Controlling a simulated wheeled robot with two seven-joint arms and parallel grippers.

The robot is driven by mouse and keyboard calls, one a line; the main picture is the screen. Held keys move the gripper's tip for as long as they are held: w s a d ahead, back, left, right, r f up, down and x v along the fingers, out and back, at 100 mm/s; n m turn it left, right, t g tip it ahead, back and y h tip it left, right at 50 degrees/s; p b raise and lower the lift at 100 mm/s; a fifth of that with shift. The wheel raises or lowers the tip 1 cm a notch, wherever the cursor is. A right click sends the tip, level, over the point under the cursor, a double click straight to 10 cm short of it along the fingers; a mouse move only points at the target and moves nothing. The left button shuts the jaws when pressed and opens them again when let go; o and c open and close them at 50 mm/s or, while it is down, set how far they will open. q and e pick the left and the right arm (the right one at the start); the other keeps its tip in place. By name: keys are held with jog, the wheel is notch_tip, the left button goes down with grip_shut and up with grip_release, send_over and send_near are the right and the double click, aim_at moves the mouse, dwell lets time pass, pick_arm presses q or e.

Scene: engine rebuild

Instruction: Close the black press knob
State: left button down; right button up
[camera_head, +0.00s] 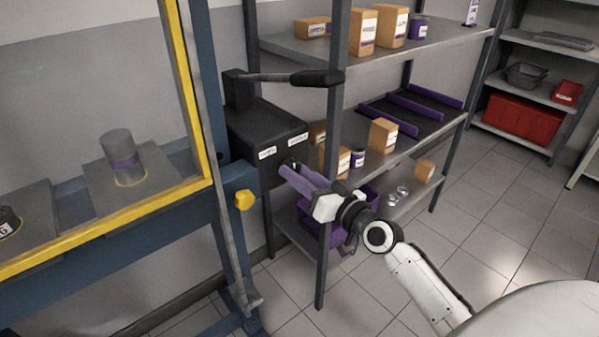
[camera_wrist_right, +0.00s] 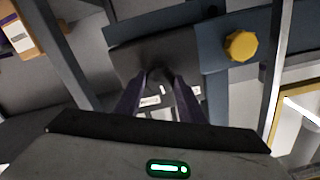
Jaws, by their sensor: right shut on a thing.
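The black press knob (camera_wrist_right: 160,74) shows in the right wrist view between the tips of my right gripper's two purple fingers. It sits on the dark press pump box (camera_head: 268,128), low on its front. In the head view my right gripper (camera_head: 287,168) reaches the box from the right and its fingers hide most of the knob. The right gripper is shut on the knob. The knob's exact turn angle cannot be told. My left gripper is not in view.
A yellow knob (camera_head: 244,200) is on the blue press frame, close to the gripper; it also shows in the wrist view (camera_wrist_right: 241,46). A black lever (camera_head: 300,78) extends above the box. A grey shelf post (camera_head: 330,190) stands close to my right gripper.

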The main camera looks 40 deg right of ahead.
jog(key=shift+m+p, duration=0.7)
jog(key=shift+m, duration=3.2)
jog(key=o, duration=1)
jog(key=shift+o, duration=0.2)
jog(key=s+b, duration=0.2)
jog(key=s, duration=0.8)
jog(key=shift+s+d, duration=0.15)
jog(key=shift+d, duration=0.2)
